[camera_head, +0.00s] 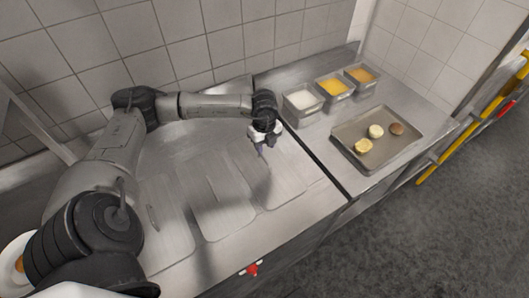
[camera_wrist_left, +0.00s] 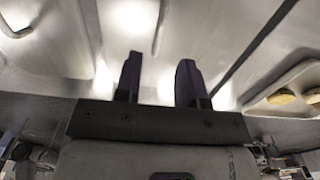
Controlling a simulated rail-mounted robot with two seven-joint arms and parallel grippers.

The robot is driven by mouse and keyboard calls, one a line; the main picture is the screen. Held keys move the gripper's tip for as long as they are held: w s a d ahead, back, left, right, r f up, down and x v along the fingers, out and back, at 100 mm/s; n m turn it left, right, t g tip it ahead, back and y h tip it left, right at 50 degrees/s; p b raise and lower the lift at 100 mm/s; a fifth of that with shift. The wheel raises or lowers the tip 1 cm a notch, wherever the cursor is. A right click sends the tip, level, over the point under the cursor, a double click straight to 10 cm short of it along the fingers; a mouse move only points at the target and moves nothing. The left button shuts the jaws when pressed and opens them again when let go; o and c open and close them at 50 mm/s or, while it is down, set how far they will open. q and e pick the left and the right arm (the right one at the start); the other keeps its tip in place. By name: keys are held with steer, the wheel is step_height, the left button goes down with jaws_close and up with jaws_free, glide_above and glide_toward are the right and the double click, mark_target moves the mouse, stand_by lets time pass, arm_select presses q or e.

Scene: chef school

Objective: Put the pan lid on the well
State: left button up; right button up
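Several flat rectangular steel panels lie side by side in the counter: a left one (camera_head: 168,235) with a slim handle-like shape, a middle one (camera_head: 228,212) and a right one (camera_head: 284,190). I cannot tell which are pan lids and which are wells. My left gripper (camera_head: 259,150) hangs over the back of the right panel. In the left wrist view its two dark fingers (camera_wrist_left: 158,82) stand apart, with only bright steel visible between them. Whether the fingertips touch the panel is unclear. My right gripper is not in view.
Three small pans stand at the back right, with white (camera_head: 302,99), yellow (camera_head: 334,87) and orange (camera_head: 362,75) contents. A metal tray (camera_head: 385,150) with three round food pieces lies in front of them. A tiled wall borders the back. A red knob (camera_head: 252,269) is on the counter front.

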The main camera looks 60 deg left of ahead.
mark_target(264, 158)
arm_select(q)
steer(key=shift+r, duration=2.95)
